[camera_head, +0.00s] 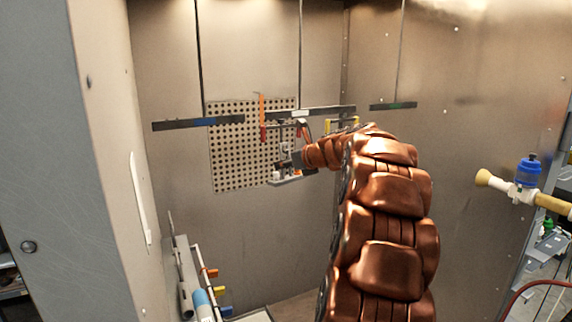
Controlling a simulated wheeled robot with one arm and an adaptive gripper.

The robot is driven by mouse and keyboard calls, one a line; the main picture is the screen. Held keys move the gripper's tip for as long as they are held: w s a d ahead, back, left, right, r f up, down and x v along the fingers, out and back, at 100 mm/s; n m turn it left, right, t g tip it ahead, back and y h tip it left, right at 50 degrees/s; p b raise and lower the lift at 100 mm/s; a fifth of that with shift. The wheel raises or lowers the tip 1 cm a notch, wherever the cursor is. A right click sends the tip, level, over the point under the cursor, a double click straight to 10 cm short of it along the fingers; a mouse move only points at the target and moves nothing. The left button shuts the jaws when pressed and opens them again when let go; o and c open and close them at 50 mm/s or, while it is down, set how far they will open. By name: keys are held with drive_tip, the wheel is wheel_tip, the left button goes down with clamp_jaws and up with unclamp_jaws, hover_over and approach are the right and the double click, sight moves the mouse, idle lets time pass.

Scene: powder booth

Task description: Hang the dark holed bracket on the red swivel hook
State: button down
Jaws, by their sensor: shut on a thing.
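My gripper (291,157) is small and far off at the end of my copper-coloured arm, in front of the perforated panel. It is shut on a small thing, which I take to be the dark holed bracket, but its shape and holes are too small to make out. A red piece (263,133) hangs below a dark rail, left of and above my gripper, with an orange upright strip above it; it may be the red swivel hook. An orange-red piece (303,126) also shows on the rail just above my gripper. I cannot tell whether the held thing touches any hook.
The perforated panel (228,165) is on the back wall. Dark rails (185,124) cross it, with yellow pieces (328,126) at right. A small ledge (291,181) with white items sits below my gripper. A blue-capped fitting (528,172) stands at right. Open space lies left of my arm.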

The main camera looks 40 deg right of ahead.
drive_tip(key=shift+f, duration=0.7)
idle(0.5)
drive_tip(key=c, duration=0.7)
unclamp_jaws()
drive_tip(key=v, duration=1.2)
drive_tip(key=shift+w+a, duration=0.1)
drive_tip(key=shift+a, duration=0.1)
